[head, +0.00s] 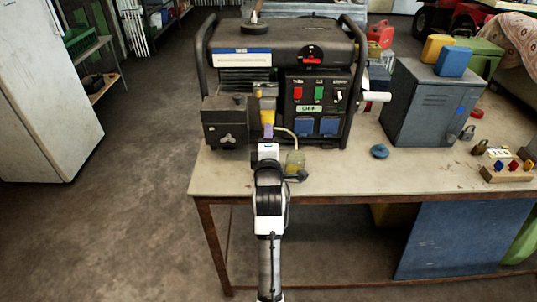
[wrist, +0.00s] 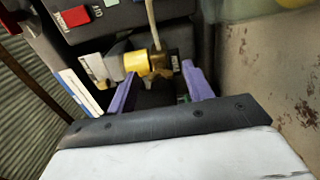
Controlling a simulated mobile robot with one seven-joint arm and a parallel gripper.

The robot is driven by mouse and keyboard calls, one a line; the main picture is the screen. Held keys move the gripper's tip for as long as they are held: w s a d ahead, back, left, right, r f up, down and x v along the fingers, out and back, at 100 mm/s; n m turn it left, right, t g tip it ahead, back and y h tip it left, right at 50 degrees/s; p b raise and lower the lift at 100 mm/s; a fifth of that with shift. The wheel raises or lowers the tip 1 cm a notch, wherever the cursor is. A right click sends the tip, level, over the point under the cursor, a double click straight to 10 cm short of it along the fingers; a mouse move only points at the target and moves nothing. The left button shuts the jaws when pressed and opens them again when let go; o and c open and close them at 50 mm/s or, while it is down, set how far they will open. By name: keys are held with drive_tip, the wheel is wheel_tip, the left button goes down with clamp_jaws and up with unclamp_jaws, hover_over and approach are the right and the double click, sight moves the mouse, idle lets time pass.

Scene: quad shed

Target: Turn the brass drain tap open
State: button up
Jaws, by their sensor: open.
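The brass drain tap (wrist: 160,63) shows in the wrist view on the generator's front, beside a yellow cylindrical part (wrist: 135,62). A pale tube (wrist: 151,22) runs from the tap. My gripper (wrist: 157,74) is open, its two purple fingers apart, with the tap just beyond and between the fingertips. I cannot tell whether either finger touches it. In the head view my gripper (head: 267,131) is in front of the generator (head: 290,50) and hides the tap. The yellow part (head: 266,91) shows just above the fingers.
A jar with yellowish contents (head: 295,160) stands on the bench (head: 340,180) right of my gripper, at the tube's end. A dark grey box (head: 225,121) is close on the left. A blue round cap (head: 379,151) and a grey metal cabinet (head: 425,103) are farther right.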

drive_tip(key=s, duration=1.3)
drive_tip(key=shift+s, duration=0.1)
